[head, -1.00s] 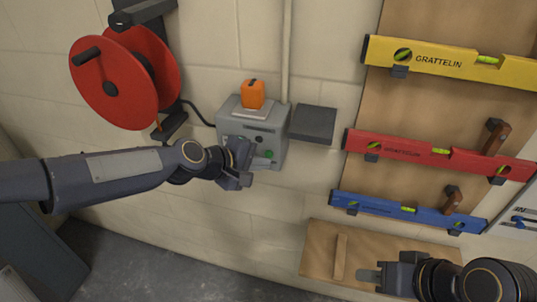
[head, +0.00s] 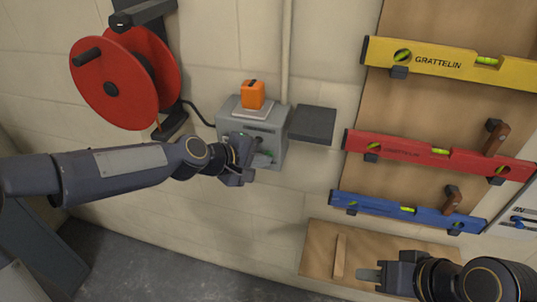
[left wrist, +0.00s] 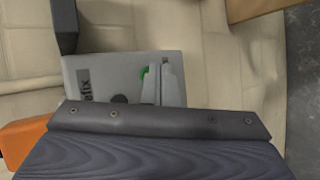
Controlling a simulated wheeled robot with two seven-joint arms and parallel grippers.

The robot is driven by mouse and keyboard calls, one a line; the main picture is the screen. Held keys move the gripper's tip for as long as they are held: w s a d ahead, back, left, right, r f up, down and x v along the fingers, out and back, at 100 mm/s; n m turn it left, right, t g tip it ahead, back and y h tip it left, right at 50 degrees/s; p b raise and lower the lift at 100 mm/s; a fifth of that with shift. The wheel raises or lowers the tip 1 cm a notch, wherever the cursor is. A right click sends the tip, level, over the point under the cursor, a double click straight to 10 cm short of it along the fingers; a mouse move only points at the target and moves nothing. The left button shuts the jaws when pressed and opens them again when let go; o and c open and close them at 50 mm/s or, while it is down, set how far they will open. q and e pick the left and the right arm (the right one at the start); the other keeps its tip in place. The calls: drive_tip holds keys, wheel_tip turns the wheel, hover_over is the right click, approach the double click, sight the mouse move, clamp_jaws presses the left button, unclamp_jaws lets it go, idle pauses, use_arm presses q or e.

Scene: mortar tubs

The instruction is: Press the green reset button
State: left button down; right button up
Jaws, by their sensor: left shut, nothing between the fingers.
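The green reset button (left wrist: 145,72) is on the face of a grey control box (head: 277,127) on the wall. In the left wrist view the button is partly hidden behind my fingers; in the head view only a trace of green shows. My left gripper (head: 262,160) is shut and empty, its fingertips in front of the box's lower face, right beside the button. The fingers also show in the left wrist view (left wrist: 165,85). I cannot tell whether they touch it. My right gripper (head: 368,275) is low at the right, away from the box; its finger gap is unclear.
An orange item (head: 253,94) sits on top of the box. A dark shelf (head: 312,124) juts out at its right. A red cable reel (head: 112,85) hangs at the left. Yellow (head: 450,62), red (head: 410,150) and blue (head: 385,207) levels hang on a board at the right.

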use_arm(q)
drive_tip(key=shift+w, duration=0.2)
idle(0.5)
drive_tip(key=shift+s+b, duration=0.3)
drive_tip(key=shift+s, duration=0.05)
drive_tip(key=shift+s+a, duration=0.15)
drive_tip(key=shift+s, duration=0.25)
drive_tip(key=s+b, duration=0.1)
drive_tip(key=s+a+b, duration=0.1)
drive_tip(key=s, duration=0.1)
drive_tip(key=s+b, duration=0.1)
drive_tip(key=shift+s+a, duration=0.3)
drive_tip(key=shift+s, duration=0.1)
